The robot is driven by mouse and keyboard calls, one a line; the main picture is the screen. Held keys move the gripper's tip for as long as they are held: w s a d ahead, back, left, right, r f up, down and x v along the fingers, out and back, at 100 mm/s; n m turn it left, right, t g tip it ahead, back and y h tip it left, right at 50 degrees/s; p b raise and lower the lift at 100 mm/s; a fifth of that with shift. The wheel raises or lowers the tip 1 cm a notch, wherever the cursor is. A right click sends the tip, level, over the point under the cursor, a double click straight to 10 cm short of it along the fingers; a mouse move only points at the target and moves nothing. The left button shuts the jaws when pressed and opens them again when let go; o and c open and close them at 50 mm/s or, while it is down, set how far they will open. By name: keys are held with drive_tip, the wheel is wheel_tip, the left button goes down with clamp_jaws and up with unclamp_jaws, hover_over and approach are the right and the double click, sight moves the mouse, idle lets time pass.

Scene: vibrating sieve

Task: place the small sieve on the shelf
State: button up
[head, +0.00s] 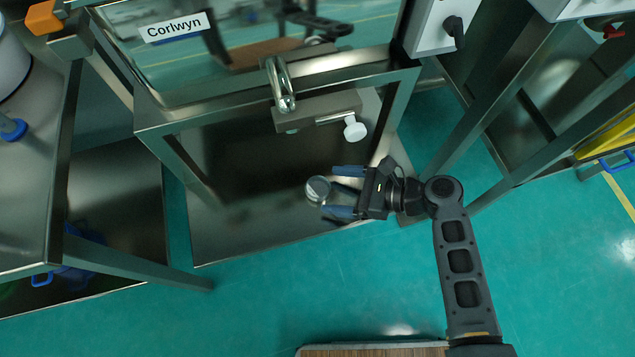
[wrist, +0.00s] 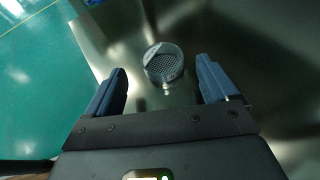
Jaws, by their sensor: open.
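The small sieve (head: 318,189) is a round metal cup with a perforated mesh bottom. In the head view it is at the tips of my gripper (head: 345,192), over the lower metal shelf (head: 225,225) of the middle machine. In the wrist view the sieve (wrist: 164,66) appears just ahead of and between the fingers of my gripper (wrist: 162,85), with a gap on each side. The fingers are open and do not touch it in that view. It appears to rest on the shelf surface; its underside is hidden.
A drawer-like bar with a white knob (head: 355,128) and a metal handle (head: 281,85) hangs above the shelf. A frame leg (head: 384,140) stands close behind my gripper. A metal table (head: 35,170) is at left. The shelf left of the sieve is clear.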

sight(307, 186)
drive_tip(key=shift+b+x, duration=0.35)
drive_tip(key=shift+x, duration=2.45)
drive_tip(key=shift+c, duration=0.2)
drive_tip(key=c, duration=1.1)
drive_tip(key=shift+r, duration=0.1)
